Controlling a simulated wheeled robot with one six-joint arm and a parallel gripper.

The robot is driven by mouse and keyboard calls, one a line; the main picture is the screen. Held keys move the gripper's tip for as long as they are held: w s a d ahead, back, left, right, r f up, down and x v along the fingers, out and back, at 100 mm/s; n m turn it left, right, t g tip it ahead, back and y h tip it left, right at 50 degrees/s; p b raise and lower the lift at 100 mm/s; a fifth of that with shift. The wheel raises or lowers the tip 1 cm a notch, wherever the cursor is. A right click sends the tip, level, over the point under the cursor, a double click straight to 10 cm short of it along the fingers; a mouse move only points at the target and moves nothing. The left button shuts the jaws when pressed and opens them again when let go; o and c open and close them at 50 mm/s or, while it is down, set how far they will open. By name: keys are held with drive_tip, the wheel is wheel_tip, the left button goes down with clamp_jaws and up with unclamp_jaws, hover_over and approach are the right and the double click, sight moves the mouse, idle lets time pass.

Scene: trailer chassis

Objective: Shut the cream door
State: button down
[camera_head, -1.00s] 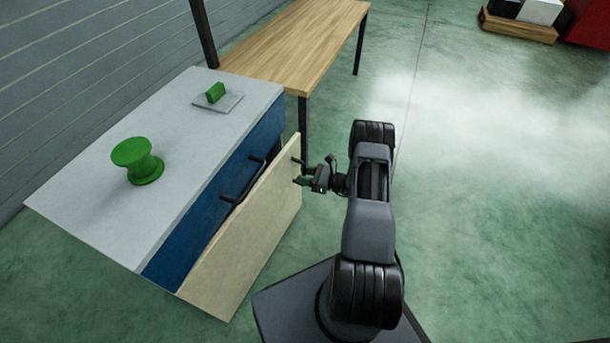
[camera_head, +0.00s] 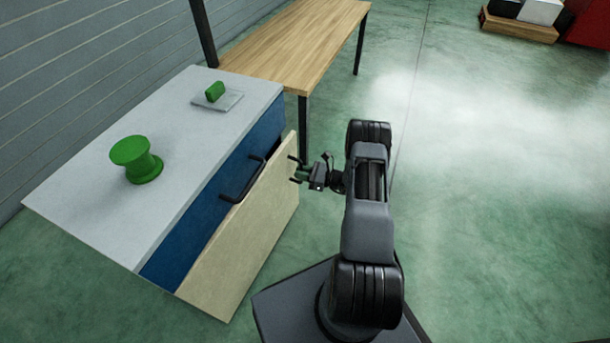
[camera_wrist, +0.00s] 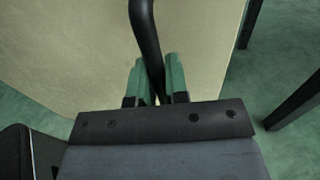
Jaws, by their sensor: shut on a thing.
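The cream door (camera_head: 243,243) is on the front of a cabinet with a grey-white top (camera_head: 150,170), below a blue drawer front (camera_head: 190,236). The door stands ajar, its far end out from the cabinet. My gripper (camera_head: 293,170) is at the door's outer face near that far end. In the wrist view my gripper (camera_wrist: 155,80) is shut on the door's black bar handle (camera_wrist: 146,35), with a green-tipped finger on each side. The cream door (camera_wrist: 85,50) fills the view behind it. The handle's lower end is hidden between the fingers.
The blue drawer has a black handle (camera_head: 238,182) that sticks out above the door. A green spool (camera_head: 137,160) and a small plate with a green block (camera_head: 215,92) are on the cabinet top. A wooden table (camera_head: 300,40) stands behind.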

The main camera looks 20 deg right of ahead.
sight(289, 168)
drive_tip(key=w+a, duration=0.1)
drive_tip(key=w+a+g+b, duration=0.1)
drive_tip(key=shift+w+f+n+y, duration=0.2)
drive_tip(key=shift+w+n+y, duration=0.2)
drive_tip(key=shift+w+a+r, duration=0.3)
drive_tip(key=shift+w, duration=0.1)
drive_tip(key=c, duration=1.3)
unclamp_jaws()
drive_tip(key=shift+o, duration=0.8)
drive_tip(key=shift+d, duration=0.1)
drive_tip(key=p+v, duration=0.2)
drive_tip(key=v, duration=1.1)
drive_tip(key=shift+s+d+p, duration=0.2)
drive_tip(key=shift+d+p, duration=0.1)
drive_tip(key=shift+d, duration=0.05)
